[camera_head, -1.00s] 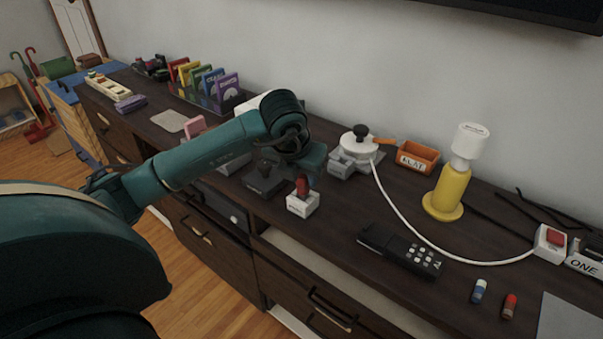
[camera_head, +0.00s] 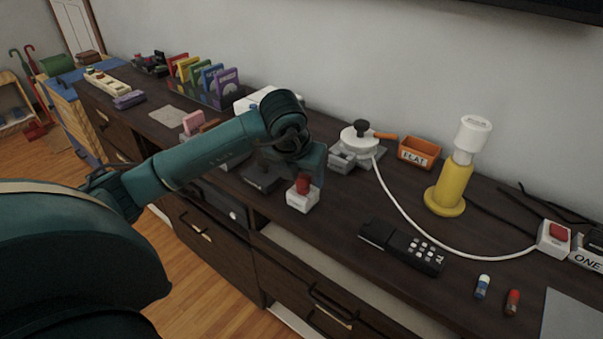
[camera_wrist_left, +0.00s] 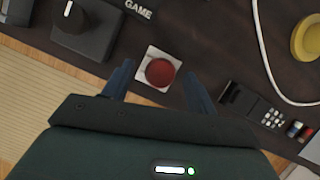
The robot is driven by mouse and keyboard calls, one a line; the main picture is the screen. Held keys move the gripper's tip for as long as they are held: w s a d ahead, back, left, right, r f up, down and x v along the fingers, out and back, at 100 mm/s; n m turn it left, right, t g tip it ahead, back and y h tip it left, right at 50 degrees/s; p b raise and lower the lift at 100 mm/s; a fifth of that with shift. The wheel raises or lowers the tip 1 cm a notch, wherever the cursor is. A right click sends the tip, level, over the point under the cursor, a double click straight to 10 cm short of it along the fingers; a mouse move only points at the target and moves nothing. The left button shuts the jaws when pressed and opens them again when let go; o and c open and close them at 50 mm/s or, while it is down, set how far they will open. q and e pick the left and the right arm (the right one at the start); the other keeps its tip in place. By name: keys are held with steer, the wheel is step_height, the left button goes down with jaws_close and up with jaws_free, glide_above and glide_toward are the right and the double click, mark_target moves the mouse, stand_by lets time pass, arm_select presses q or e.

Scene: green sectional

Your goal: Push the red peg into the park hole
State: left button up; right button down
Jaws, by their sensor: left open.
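A red peg (camera_head: 303,183) stands on a small white block (camera_head: 302,201) near the front edge of the dark cabinet top. In the left wrist view the round red top (camera_wrist_left: 161,72) shows on the white block (camera_wrist_left: 147,55). My left gripper (camera_head: 312,178) is right at the peg, from above and behind in the head view. In the left wrist view my open fingers (camera_wrist_left: 160,84) are on either side of the peg, with gaps. The head view hides most of the fingers. I cannot make out a park hole or its label. My right gripper is not in view.
A black keypad device (camera_head: 402,246) lies to the right, with two small blue and red cylinders (camera_head: 482,287) beyond it. A white cord (camera_head: 410,220) crosses behind. A dark box with a knob (camera_wrist_left: 82,30) sits left of the block. A yellow lamp-like object (camera_head: 449,188) stands behind.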

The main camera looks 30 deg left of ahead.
arm_select(q)
steer(key=shift+s+r, duration=0.1)
steer(key=shift+r, duration=0.25)
steer(key=p+v, duration=0.1)
steer(key=v, duration=1.1)
steer(key=shift+r, duration=0.25)
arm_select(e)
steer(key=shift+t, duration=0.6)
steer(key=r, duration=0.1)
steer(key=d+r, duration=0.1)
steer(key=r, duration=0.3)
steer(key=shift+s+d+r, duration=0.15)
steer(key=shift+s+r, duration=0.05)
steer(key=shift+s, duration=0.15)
